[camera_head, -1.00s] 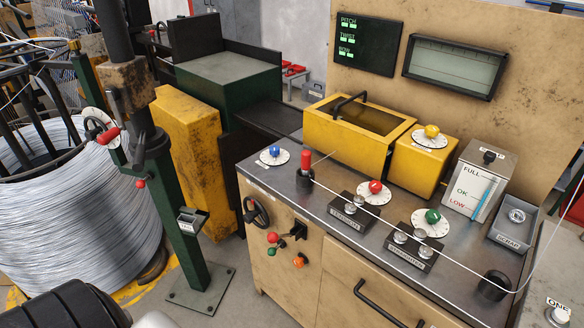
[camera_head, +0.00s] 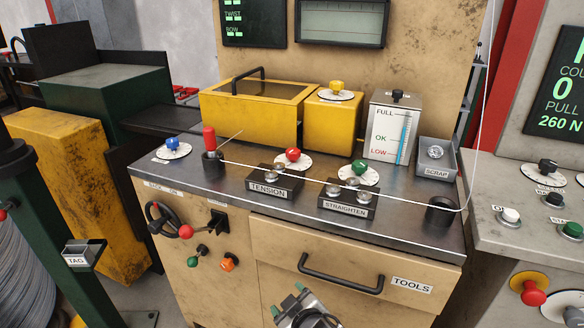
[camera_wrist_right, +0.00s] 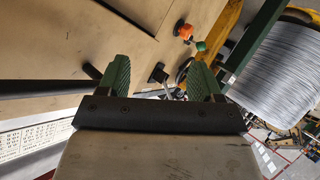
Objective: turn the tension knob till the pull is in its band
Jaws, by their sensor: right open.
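The red tension knob (camera_head: 292,154) sits on a white dial behind the block labelled TENSION (camera_head: 268,190) on the bench top. A thin wire runs past the rollers of this block. The pull readout (camera_head: 556,105) at the right edge shows 260 N; its top and right parts are cut off. My right gripper (camera_head: 286,298) is low in front of the cabinet, below the bench top and well away from the knob. The right wrist view shows its green fingers (camera_wrist_right: 160,78) apart and empty. My left gripper is out of view.
A green knob (camera_head: 359,167) on a dial stands behind the STRAIGHTEN block (camera_head: 346,203). A red-handled post (camera_head: 210,140) and a black roller (camera_head: 441,210) carry the wire. The drawer handle (camera_head: 340,283) sticks out near my right gripper. The bench's front strip is clear.

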